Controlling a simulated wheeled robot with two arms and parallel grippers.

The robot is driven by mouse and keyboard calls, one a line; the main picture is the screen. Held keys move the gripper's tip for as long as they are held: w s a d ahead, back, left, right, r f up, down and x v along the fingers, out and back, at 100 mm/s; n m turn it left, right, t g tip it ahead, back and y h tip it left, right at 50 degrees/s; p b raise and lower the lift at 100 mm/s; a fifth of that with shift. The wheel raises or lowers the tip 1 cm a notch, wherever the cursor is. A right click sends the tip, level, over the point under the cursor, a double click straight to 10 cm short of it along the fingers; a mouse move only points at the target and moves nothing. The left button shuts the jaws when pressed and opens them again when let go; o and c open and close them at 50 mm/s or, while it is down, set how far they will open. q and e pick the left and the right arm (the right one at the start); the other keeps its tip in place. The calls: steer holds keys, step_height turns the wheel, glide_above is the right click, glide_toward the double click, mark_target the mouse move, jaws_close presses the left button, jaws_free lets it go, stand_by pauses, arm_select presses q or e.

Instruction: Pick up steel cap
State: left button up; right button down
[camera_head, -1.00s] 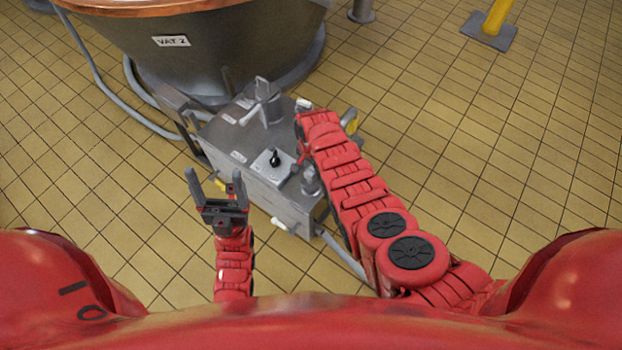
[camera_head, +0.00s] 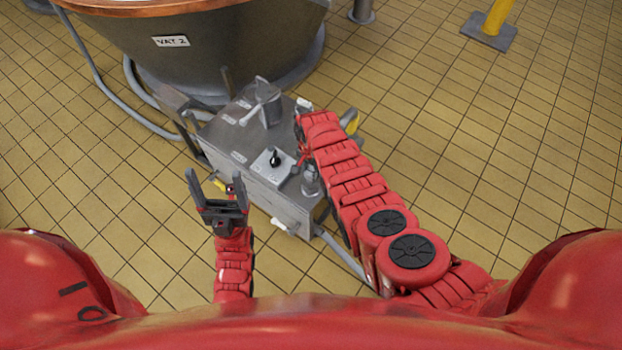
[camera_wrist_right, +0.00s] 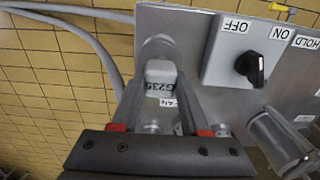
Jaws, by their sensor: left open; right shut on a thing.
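The steel cap (camera_head: 311,181) is a small grey cylindrical piece at the right front of a grey control box (camera_head: 246,135). In the right wrist view the steel cap (camera_wrist_right: 160,68) has a pale face with a dark "G235" marking. My right gripper (camera_wrist_right: 164,78) is shut on it, one finger on each side. What lies under the cap is hidden. In the head view my right arm hides most of that hand. My left gripper (camera_head: 217,193) is open and empty, in front of the box at its left.
A lidded steel fitting (camera_head: 268,103) stands farther back on the box. The copper-rimmed vat (camera_head: 215,50) is behind. Grey hoses lie at left. Tiled floor is open at right.

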steer(key=shift+r, duration=0.2)
steer(key=shift+w+r+p, duration=0.1)
steer(key=shift+r+p, duration=0.3)
steer(key=shift+r, duration=1.1)
steer(key=shift+r+b, duration=0.5)
steer(key=shift+r, duration=2.8)
steer(key=shift+r, duration=0.15)
step_height(320, 180, up, 6)
steer(key=p, duration=0.2)
steer(key=shift+p, duration=0.3)
